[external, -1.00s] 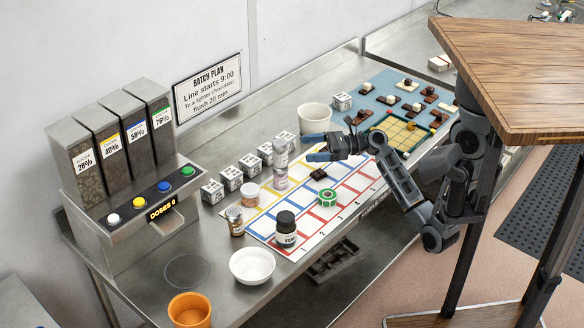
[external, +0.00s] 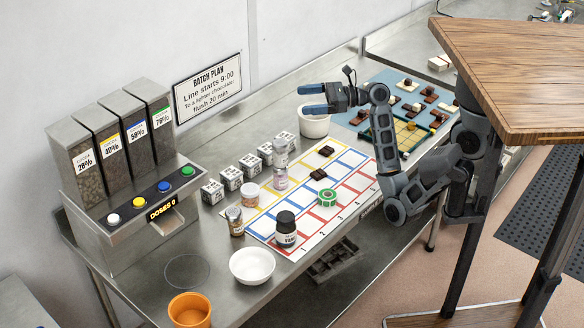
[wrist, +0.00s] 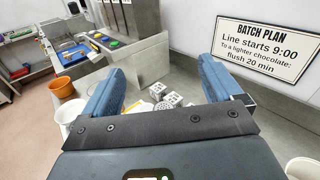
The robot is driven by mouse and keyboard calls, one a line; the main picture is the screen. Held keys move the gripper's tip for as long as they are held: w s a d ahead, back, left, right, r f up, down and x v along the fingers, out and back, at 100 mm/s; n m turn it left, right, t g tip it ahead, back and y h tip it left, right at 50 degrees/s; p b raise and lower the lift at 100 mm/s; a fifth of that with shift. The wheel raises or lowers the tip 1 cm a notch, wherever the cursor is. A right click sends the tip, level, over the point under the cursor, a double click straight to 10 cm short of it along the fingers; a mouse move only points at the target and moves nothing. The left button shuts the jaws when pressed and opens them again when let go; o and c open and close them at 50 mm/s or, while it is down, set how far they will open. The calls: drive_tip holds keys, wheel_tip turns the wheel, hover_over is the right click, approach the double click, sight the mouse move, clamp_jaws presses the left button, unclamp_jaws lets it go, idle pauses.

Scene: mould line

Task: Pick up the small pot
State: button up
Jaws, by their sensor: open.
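My gripper (external: 303,98) is raised over the back of the bench, open and empty, its blue fingers pointing left. In the wrist view my gripper (wrist: 162,72) has its fingers wide apart with nothing between them. Several small pots stand on the bench, and I cannot tell which one is meant. One with a pale lid (external: 250,193) and one with brown contents (external: 235,220) stand left of the printed mat. Two more are stacked near the dice, an upper (external: 280,152) and a lower (external: 281,177). A larger orange pot (external: 190,310) stands at the front; it also shows in the wrist view (wrist: 62,88).
A white cup (external: 314,126) stands below my gripper. Several dice cubes (external: 232,179) line the back. A white bowl (external: 252,266) and a dispenser (external: 128,215) stand left.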

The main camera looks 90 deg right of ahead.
drive_tip(key=w+f+n+g+h, duration=0.2)
drive_tip(key=w+n, duration=0.4)
drive_tip(key=w, duration=0.1)
wheel_tip(320, 180, up, 2)
drive_tip(key=n+g+h+b, duration=0.1)
drive_tip(key=n+g+h, duration=0.65)
drive_tip(key=n, duration=1.15)
hover_over(251, 189)
drive_tip(key=s+a, duration=0.2)
drive_tip(key=shift+t+h, duration=0.25)
drive_tip(key=shift+t, duration=0.2)
wheel_tip(251, 189, down, 25)
drive_tip(key=shift+w+r, duration=0.1)
drive_tip(key=shift+w, duration=0.05)
drive_tip(key=x, duration=0.5)
drive_tip(key=shift+p, duration=0.3)
drive_tip(key=c, duration=1.1)
